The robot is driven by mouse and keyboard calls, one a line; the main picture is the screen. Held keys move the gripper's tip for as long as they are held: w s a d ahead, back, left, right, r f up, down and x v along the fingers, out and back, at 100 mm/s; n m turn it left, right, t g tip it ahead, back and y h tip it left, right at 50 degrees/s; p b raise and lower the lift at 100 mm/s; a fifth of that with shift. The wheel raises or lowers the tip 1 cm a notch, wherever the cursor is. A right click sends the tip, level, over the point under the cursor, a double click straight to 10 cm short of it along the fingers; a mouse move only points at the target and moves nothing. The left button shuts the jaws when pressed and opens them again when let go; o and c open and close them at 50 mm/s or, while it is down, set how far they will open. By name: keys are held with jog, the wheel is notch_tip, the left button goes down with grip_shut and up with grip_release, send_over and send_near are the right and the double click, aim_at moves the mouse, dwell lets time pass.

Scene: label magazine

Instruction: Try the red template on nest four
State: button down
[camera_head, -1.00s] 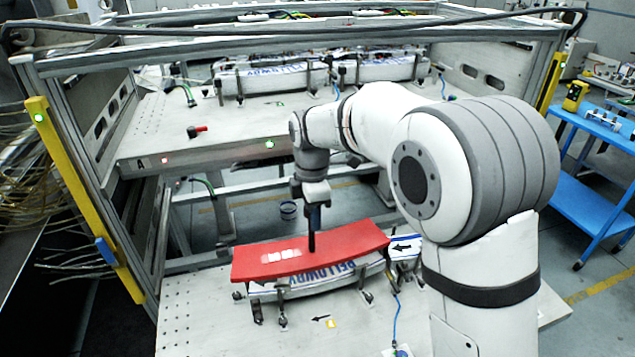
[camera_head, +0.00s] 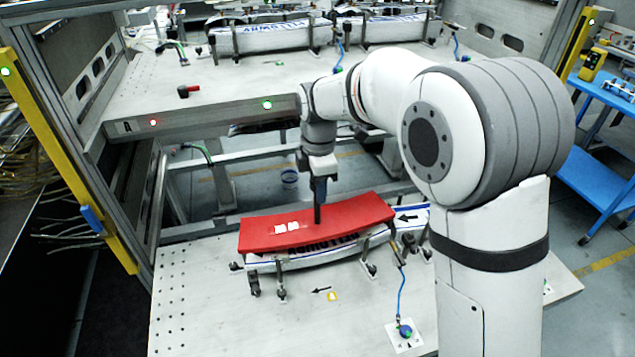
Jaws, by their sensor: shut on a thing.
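The red template (camera_head: 345,222), a curved plate with white patches on its face, hangs in my gripper (camera_head: 318,220). My gripper points down and is shut on it near its middle. The template lies over a nest on the near table (camera_head: 215,310). A stack of white labels with blue lettering (camera_head: 300,258) in that nest shows below its front edge. The template covers most of the stack. I cannot tell whether it touches the stack or the posts (camera_head: 367,255). No nest number is readable.
A second label stack (camera_head: 412,218) stands just right of the template, partly behind my arm. A blue cable runs to a round blue fitting (camera_head: 404,330) at the front. The far table (camera_head: 225,90) carries more label stacks (camera_head: 262,38) and a small red-handled part (camera_head: 188,91).

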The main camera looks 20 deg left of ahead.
jog(key=shift+f, duration=0.6)
jog(key=shift+f+b, duration=0.45)
jog(key=shift+b, duration=0.05)
jog(key=c, duration=1)
grip_release()
